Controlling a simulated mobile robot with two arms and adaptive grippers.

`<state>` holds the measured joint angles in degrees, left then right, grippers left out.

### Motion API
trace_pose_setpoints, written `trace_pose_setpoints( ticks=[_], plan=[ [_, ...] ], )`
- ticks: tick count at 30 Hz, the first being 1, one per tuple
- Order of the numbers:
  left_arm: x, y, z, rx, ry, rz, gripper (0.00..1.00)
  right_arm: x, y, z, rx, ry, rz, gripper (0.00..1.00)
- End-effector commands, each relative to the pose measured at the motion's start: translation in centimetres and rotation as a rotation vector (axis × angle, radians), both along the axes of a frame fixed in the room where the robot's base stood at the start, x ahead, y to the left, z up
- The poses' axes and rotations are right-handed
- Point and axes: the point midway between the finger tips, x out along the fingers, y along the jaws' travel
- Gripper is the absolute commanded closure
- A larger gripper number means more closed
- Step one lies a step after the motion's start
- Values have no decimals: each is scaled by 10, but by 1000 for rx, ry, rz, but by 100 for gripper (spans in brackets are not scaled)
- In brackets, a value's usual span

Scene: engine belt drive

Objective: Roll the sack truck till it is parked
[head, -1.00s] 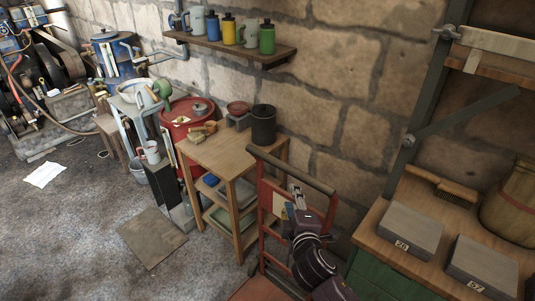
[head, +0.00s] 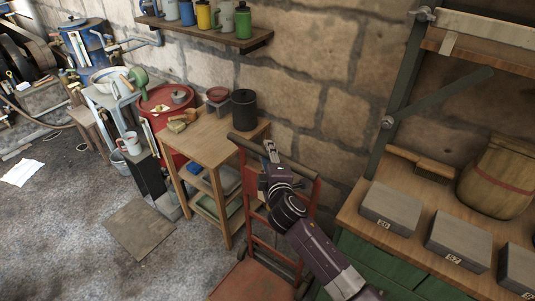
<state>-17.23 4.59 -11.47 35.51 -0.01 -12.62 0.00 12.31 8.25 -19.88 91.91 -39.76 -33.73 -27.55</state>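The sack truck (head: 306,196) stands upright between the small wooden table and the green-fronted bench, its red frame topped by a dark crossbar handle. Its flat red plate (head: 252,281) shows low in the head view. My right gripper (head: 270,150) is at the handle, overlapping the bar in the picture. Whether its fingers are closed around the bar or only in front of it cannot be made out. My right arm hides part of the truck's frame, and the wheels are not clearly visible. My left gripper is not in view.
The wooden table (head: 210,147) stands close left of the truck, with a red drum (head: 160,110) behind it. The bench (head: 350,218) with grey boxes is close on the right. The stone wall is behind. Open floor (head: 75,215) lies left, with a flat mat (head: 140,228).

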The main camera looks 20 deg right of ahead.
Motion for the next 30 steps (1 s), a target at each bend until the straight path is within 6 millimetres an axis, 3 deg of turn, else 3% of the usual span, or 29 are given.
trace_pose_setpoints(
  ticks=[8,18,30],
  plan=[
    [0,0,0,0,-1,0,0,1,0,0,1,-1,0,63],
    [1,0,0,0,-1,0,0,1,0,0,1,0,0,99],
    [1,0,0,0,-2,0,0,3,-3,-1,0,1,-1,100]
  ],
)
